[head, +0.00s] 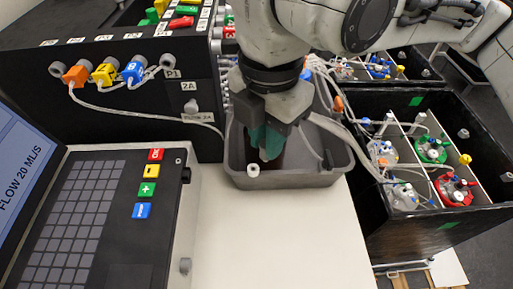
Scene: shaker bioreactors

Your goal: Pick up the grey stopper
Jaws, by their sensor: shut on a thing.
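My gripper (268,152) points down into the grey tray (300,180) in the head view. Its teal-padded fingers are closed together near the tray's left half. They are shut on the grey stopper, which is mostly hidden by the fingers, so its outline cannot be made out. A small pale round piece (253,170) with a dark centre shows at the tray's front left, just below and left of the fingertips.
Clear tubes (325,125) run over the tray's right side. A black box (130,100) with coloured connectors stands left, a keypad console (100,220) in front of it. Black crates (400,240) with bottles stand right. The white table (270,240) is clear before the tray.

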